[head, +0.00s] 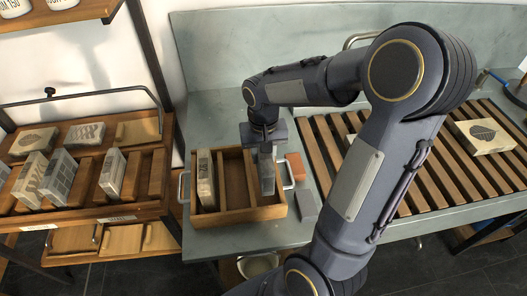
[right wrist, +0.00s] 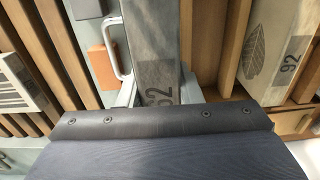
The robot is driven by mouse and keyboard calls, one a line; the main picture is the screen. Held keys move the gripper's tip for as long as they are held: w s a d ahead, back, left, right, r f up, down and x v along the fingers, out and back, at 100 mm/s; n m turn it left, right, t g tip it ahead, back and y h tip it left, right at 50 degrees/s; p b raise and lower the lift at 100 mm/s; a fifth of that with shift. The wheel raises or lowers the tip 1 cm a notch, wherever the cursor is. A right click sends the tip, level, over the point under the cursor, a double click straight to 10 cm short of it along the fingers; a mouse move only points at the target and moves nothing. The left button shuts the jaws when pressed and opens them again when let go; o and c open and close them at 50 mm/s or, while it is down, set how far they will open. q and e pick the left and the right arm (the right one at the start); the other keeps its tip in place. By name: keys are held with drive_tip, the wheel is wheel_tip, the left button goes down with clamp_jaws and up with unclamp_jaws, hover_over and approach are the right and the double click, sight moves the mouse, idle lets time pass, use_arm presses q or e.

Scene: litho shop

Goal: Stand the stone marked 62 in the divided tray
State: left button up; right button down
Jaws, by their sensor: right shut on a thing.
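The grey stone (head: 267,172) is upright in my right gripper (head: 265,146). In the right wrist view the stone (right wrist: 157,50) shows a number that reads as 62, partly covered at its lower edge. My right gripper is shut on its top end. The wooden divided tray (head: 236,215) stands on the grey bench, and the held stone is at its right-hand compartment. I cannot tell whether its foot touches the tray floor. Another stone (head: 206,180), marked 92 in the right wrist view (right wrist: 278,45), stands in the left compartment. The middle compartment is empty. My left gripper is not in view.
An orange block (head: 296,166) and a grey block (head: 308,205) lie just right of the tray, near its metal handle (head: 287,174). A slatted rack (head: 440,185) with a leaf-marked stone (head: 485,136) is at the right. A wooden rack (head: 140,207) with several stones stands left.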

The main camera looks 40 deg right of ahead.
drive_tip(key=shift+f+b, duration=1.65)
drive_tip(key=shift+f, duration=0.65)
drive_tip(key=shift+f+b, duration=0.45)
drive_tip(key=shift+f, duration=0.1)
drive_tip(key=c, duration=1)
unclamp_jaws()
drive_tip(key=shift+c, duration=0.2)
drive_tip(key=shift+o, duration=0.5)
drive_tip(key=shift+s+f, duration=0.1)
wheel_tip(320, 180, up, 9)
drive_tip(key=p, duration=0.7)
drive_tip(key=shift+p, duration=0.4)
